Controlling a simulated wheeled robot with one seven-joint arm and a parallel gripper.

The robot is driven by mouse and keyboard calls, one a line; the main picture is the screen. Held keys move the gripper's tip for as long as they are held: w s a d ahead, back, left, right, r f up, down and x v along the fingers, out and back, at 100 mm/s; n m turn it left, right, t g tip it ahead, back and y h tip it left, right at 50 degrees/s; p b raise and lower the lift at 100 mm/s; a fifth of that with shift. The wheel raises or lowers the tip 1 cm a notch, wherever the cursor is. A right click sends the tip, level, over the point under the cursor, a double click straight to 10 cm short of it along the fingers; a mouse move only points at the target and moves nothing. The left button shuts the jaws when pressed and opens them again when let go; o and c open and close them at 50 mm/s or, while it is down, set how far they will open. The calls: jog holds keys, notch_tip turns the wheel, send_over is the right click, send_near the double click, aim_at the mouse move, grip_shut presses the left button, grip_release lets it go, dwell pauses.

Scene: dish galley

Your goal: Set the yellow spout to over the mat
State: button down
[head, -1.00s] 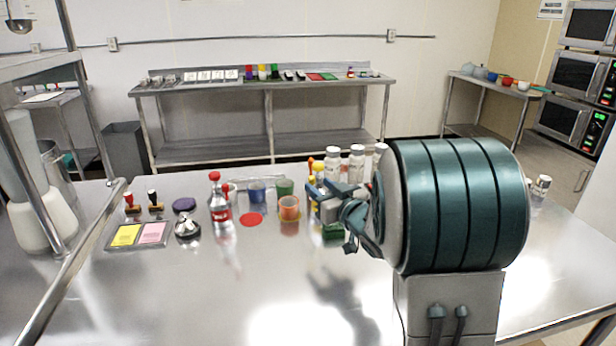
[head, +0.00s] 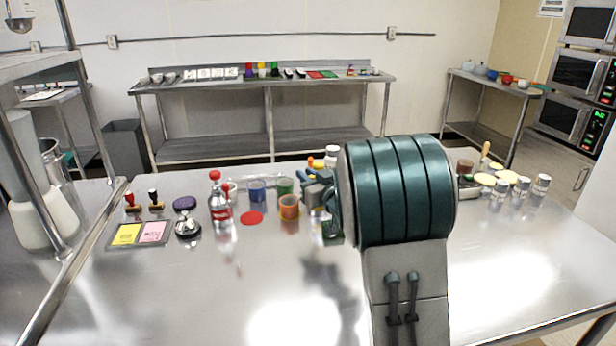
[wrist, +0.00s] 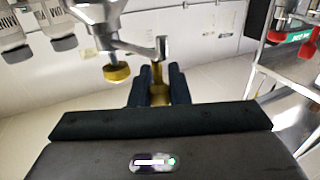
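In the wrist view, the two dark fingers of my gripper (wrist: 158,88) stand close on either side of a slim yellow piece of the spout (wrist: 157,80), which fills the gap. A silver pipe runs from it to the upper left, and a yellow ring end (wrist: 116,73) hangs beside the left finger. In the head view my gripper (head: 318,190) is partly hidden behind my arm at the middle of the table. A flat red disc (head: 251,218), perhaps the mat, lies on the table to its left.
An orange cup (head: 289,206), a blue cup (head: 257,190) and a red-topped bottle (head: 220,205) stand left of my gripper. A bell (head: 187,226) and a note tray (head: 140,245) are farther left. Several shakers (head: 521,187) stand at right. The front of the steel table is clear.

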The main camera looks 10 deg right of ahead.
jog(key=shift+a+f+h+b, duration=0.15)
jog(key=shift+h+b, duration=0.15)
jog(key=shift+b, duration=0.3)
jog(key=w+m+h+b, duration=0.1)
jog(key=m+h, duration=0.1)
jog(key=h, duration=0.1)
jog(key=w+a+m+h+b, duration=0.1)
jog(key=m+h, duration=0.1)
jog(key=h, duration=0.1)
jog(key=w+a+m+h, duration=0.1)
jog(key=m+h, duration=0.1)
jog(key=h, duration=0.2)
jog(key=shift+r+m+b, duration=0.35)
jog(key=shift+m+b, duration=0.05)
jog(key=w+m+g+h+p, duration=0.1)
jog(key=m+h+p, duration=0.1)
jog(key=p, duration=0.1)
jog(key=w+m+g+h+p, duration=0.1)
jog(key=m+h+p, duration=0.1)
jog(key=h+p, duration=0.1)
jog(key=w+m+g+h+p, duration=0.1)
jog(key=m+g+h+p, duration=0.1)
jog(key=p, duration=0.3)
jog(key=shift+f+h, duration=0.1)
jog(key=shift+h, duration=0.6)
jog(key=shift+p, duration=0.3)
